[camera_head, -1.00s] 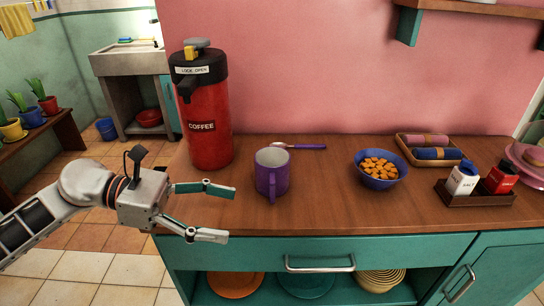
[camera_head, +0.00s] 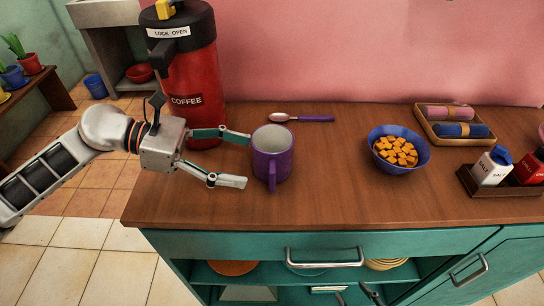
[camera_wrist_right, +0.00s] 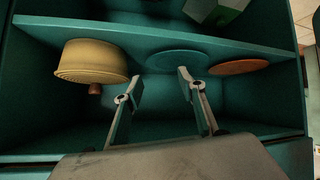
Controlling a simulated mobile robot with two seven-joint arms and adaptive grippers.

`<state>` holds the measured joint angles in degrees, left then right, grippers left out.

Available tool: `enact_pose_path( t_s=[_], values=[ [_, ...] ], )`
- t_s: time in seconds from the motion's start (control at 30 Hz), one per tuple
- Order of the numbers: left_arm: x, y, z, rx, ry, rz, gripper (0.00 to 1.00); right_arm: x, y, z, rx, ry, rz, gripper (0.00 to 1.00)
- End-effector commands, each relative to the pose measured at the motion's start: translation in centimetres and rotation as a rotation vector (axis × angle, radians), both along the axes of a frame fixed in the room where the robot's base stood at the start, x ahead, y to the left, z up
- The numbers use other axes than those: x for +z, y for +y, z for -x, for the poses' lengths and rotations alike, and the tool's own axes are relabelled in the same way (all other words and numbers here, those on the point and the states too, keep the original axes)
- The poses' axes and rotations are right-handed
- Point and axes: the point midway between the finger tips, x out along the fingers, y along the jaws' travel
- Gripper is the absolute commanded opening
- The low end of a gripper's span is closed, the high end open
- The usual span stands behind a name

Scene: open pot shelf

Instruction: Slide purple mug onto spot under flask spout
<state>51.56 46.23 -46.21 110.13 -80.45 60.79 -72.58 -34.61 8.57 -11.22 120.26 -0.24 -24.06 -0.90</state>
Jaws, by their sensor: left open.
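The purple mug (camera_head: 271,163) stands upright on the wooden counter (camera_head: 330,195), its handle towards the front edge. The red flask (camera_head: 195,75), with a black top and a COFFEE label, stands behind and to the left of it. The flask's spout (camera_head: 164,72) is on its left side. My left gripper (camera_head: 246,160) is open and empty, low over the counter, with its fingertips just left of the mug; I cannot tell whether they touch it. My right gripper (camera_wrist_right: 159,76) is open and empty before the shelf under the counter.
A purple-handled spoon (camera_head: 302,118) lies behind the mug. To the right are a blue bowl (camera_head: 398,150) of orange cubes, a tray (camera_head: 455,138) with rolled cloths and a salt shaker (camera_head: 492,166).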

Motion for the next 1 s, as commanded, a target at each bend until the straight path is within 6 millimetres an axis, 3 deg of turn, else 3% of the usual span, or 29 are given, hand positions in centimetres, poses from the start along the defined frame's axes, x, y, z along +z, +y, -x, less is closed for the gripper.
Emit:
enact_pose_path(
  t_s=[0.4, 0.9, 1.0],
  values=[
    [-1.5, -4.9, 0.1, -0.002, 0.001, 0.001, 0.69, -0.3, -0.2, 0.4, -0.012, 0.013, -0.001, 0.40],
    [-1.9, -6.0, 0.0, -0.001, 0.000, 0.000, 0.69, 0.1, -0.3, 0.0, -0.011, 0.001, 0.001, 0.40],
    [-1.9, -6.0, 0.1, -0.001, 0.000, 0.000, 0.46, 0.2, -0.3, 0.0, -0.009, 0.001, 0.002, 0.40]
  ],
)
